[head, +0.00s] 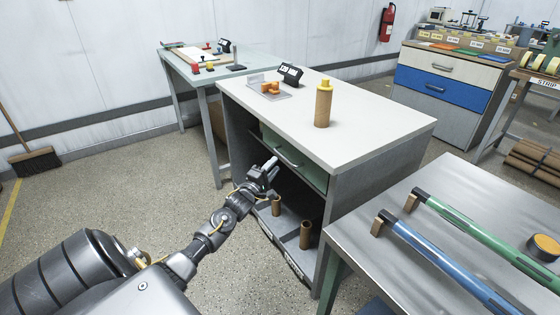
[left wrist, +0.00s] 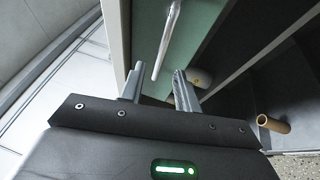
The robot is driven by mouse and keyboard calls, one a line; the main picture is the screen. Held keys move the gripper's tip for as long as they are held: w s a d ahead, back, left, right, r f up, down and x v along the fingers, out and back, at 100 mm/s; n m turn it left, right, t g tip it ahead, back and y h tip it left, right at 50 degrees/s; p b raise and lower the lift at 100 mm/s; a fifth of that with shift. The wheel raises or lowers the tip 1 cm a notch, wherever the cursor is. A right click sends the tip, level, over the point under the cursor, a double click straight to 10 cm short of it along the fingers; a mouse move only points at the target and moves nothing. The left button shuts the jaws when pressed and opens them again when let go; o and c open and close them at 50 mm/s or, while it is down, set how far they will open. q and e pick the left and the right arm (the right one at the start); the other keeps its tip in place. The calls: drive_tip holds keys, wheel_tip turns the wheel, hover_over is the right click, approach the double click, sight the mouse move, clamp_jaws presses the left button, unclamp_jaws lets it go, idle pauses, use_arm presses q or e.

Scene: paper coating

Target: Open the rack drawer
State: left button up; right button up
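The rack drawer (head: 312,170) has a green front with a pale metal bar handle (head: 288,157), under the white top of the rack cabinet. The drawer looks shut. My left gripper (head: 271,165) is at the left end of the handle, in front of the drawer. In the left wrist view its two fingers (left wrist: 158,88) are apart, and the handle (left wrist: 167,40) runs between and beyond their tips against the green front (left wrist: 205,30). I cannot tell whether a finger touches the handle. My right gripper is not in view.
The cabinet top (head: 355,130) holds a yellow-capped brown bottle (head: 323,104) and a small tray of orange pieces. Brown tubes (head: 306,235) stand on the shelf below the drawer. A metal table (head: 400,270) with blue and green rollers is close at right.

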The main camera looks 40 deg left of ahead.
use_arm(q)
drive_tip(key=w, duration=0.5)
drive_tip(key=shift+a+r, duration=0.25)
drive_tip(key=shift+r, duration=0.15)
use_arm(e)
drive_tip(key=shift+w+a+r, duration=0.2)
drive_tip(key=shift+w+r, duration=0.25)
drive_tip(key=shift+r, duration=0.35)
use_arm(q)
drive_tip(key=shift+c, duration=0.8)
clamp_jaws()
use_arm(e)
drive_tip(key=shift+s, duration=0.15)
